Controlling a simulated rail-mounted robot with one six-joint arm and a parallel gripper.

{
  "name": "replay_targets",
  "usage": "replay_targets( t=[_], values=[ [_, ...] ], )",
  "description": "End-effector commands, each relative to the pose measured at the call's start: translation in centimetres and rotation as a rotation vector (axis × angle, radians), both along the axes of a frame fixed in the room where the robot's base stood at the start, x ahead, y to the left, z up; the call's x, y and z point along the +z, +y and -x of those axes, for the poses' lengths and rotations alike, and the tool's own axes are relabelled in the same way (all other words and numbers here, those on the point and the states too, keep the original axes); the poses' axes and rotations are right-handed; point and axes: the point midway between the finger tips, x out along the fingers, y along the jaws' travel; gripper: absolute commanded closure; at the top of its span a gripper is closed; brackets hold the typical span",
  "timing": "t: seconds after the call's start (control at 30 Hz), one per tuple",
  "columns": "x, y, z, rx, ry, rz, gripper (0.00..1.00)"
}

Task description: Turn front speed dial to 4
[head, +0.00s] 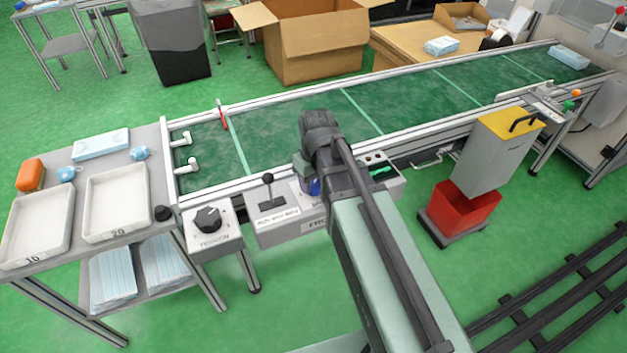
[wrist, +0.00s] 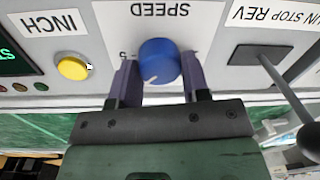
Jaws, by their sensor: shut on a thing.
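The blue speed dial (wrist: 158,60) sits on a white panel under the upside-down word SPEED in the wrist view. A pale pointer mark shows at its lower left edge, and an upside-down 5 is at its left; the other scale numbers are hidden or too small to read. My gripper (wrist: 159,76) has one purple-grey finger on each side of the dial and is shut on it. In the head view a small blue part of the dial (head: 314,187) shows beside my arm, which hides most of the gripper.
In the wrist view a yellow INCH button (wrist: 73,67) is left of the dial, and a black RUN STOP REV lever (wrist: 270,66) is right. The lever also shows in the head view (head: 268,190). The green conveyor belt (head: 280,140) runs behind the panel. A black rotary knob (head: 208,219) stands further left.

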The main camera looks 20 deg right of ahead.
Motion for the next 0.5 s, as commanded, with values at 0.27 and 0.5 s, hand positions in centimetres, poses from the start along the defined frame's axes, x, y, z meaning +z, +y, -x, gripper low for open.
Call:
replay_targets(
  t=[0.27, 0.5],
  values=[
    [-0.02, 0.01, 0.03, -0.011, 0.001, -0.001, 0.81],
    [-0.02, 0.01, 0.04, -0.01, 0.001, -0.001, 0.46]
  ],
)
